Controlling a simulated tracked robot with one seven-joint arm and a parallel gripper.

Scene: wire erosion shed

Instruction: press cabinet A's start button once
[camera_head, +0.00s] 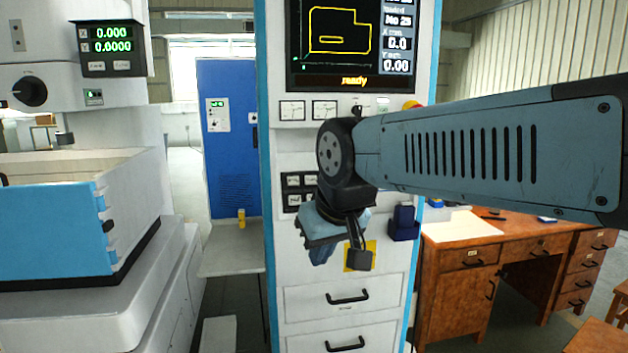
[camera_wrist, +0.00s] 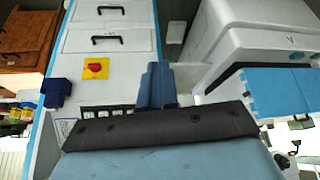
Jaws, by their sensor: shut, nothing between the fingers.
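The control cabinet (camera_head: 340,280), white with blue edges, stands in the middle of the head view, its screen (camera_head: 340,40) showing "ready". I cannot read a letter on it. Rows of dark-framed buttons (camera_head: 292,190) sit mid-front, partly hidden by my arm; they also show in the wrist view (camera_wrist: 97,112). I cannot tell which is the start button. A red knob on a yellow plate (camera_wrist: 96,67) is below the buttons; only some yellow (camera_head: 348,262) shows in the head view. My gripper (camera_head: 320,258) is shut and empty, in front of the cabinet. Its blue fingers (camera_wrist: 157,72) show in the wrist view.
A white machine (camera_head: 70,310) with a blue-fronted tank (camera_head: 50,230) stands left; its base bears an "A" in the wrist view (camera_wrist: 291,40). A blue holder (camera_head: 403,224) juts from the cabinet's right. A wooden desk (camera_head: 455,300) stands right.

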